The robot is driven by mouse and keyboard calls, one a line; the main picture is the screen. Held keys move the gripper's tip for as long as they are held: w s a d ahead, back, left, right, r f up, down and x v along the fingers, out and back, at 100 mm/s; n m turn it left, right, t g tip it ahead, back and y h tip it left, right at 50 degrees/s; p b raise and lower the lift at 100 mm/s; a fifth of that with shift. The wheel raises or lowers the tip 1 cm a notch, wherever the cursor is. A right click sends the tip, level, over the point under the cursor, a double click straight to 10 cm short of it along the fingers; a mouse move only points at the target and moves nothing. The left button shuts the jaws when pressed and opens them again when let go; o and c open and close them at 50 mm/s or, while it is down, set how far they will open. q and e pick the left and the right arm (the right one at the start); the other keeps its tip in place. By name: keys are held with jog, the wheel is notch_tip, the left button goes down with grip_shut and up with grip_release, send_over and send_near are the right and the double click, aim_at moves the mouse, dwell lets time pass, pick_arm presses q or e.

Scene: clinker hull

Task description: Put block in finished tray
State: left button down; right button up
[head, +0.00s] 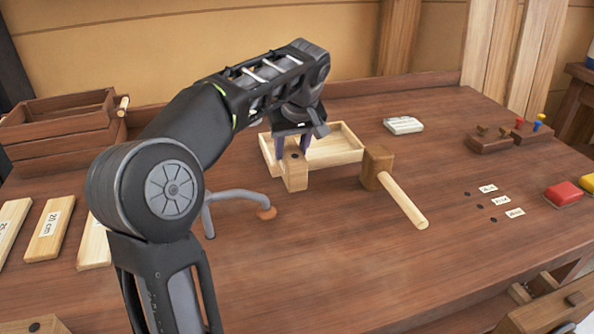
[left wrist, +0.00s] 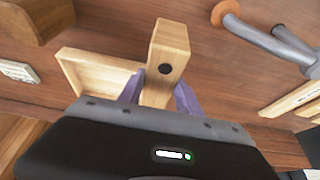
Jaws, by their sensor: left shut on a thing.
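My left gripper (head: 292,144) is shut on a light wooden block (head: 295,173) with a dark round hole. The block is upright at the front left side of a shallow wooden tray (head: 345,157). In the left wrist view the block (left wrist: 168,48) sits between the two purple fingers of the gripper (left wrist: 159,92). The tray (left wrist: 80,72) shows there beside and behind the block. I cannot tell whether the block touches the table or the tray. The arm hides part of the tray's back left. My right gripper is not in view.
A wooden mallet (head: 379,167) lies right of the tray, its handle toward the front. A grey bent holdfast (head: 240,196) stands left of the block. Labelled planks (head: 48,230) lie at the left. The front middle of the bench is clear.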

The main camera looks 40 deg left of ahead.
pick_arm(q)
jog(key=shift+f, duration=0.9)
jog(key=shift+f, duration=1.9)
jog(key=shift+f+b, duration=0.2)
jog(key=shift+b, duration=0.1)
jog(key=c, duration=0.8)
grip_release()
jog(key=shift+c, duration=0.2)
jog(key=shift+r, duration=0.15)
